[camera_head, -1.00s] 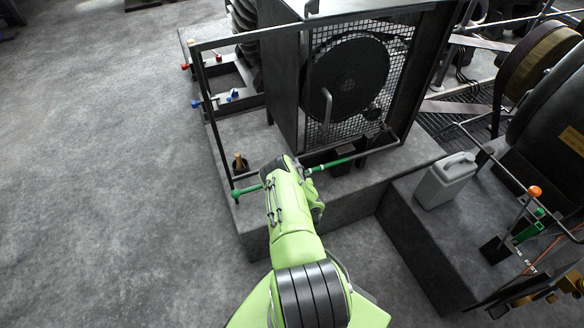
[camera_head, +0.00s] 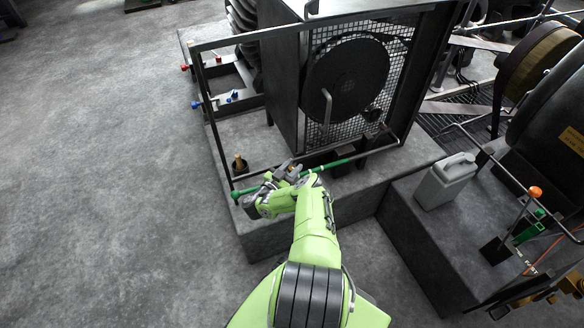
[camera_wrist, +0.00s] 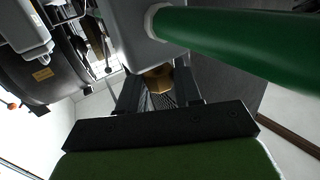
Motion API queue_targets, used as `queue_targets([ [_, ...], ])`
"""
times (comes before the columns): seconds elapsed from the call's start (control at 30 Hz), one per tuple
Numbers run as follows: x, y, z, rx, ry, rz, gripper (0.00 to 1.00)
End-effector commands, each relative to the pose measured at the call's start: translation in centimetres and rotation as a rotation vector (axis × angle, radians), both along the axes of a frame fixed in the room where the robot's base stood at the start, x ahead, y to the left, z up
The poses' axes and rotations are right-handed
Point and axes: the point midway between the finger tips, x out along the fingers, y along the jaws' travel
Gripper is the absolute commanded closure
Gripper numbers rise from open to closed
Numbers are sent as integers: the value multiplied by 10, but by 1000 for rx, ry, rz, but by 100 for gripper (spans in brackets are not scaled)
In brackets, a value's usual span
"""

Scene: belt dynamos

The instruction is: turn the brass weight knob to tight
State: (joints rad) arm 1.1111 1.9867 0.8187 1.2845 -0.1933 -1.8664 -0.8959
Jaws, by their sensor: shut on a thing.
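The brass weight knob (camera_wrist: 158,78) shows in the wrist view, between the two dark fingers of my gripper (camera_wrist: 158,94). It sits against a grey weight block (camera_wrist: 135,25) beside a green bar (camera_wrist: 245,38). My gripper is shut on the knob; the fingers hide part of it. In the head view my gripper (camera_head: 290,172) is at the green bar (camera_head: 330,165), low in front of the machine. There the knob is small and partly covered, and I cannot read its turn or a tight mark.
A dark frame (camera_head: 217,130) stands left of the meshed machine cabinet (camera_head: 282,70). A small brass-topped post (camera_head: 239,162) is left of my gripper. A grey jerrycan (camera_head: 446,182) and an orange-knobbed lever (camera_head: 535,191) stand right. Floor at left is clear.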

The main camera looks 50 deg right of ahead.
Motion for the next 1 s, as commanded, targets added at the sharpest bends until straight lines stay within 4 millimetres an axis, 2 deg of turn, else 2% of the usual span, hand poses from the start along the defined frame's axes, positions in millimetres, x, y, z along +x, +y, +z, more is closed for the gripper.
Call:
queue_targets([
  [0.3,0,2,-2,6,7,-131,97],
  [0.87,0,2,-2,6,6,-160,97],
  [0.9,1,2,-2,6,5,-160,65],
  [1.0,1,2,-1,5,5,-160,50],
])
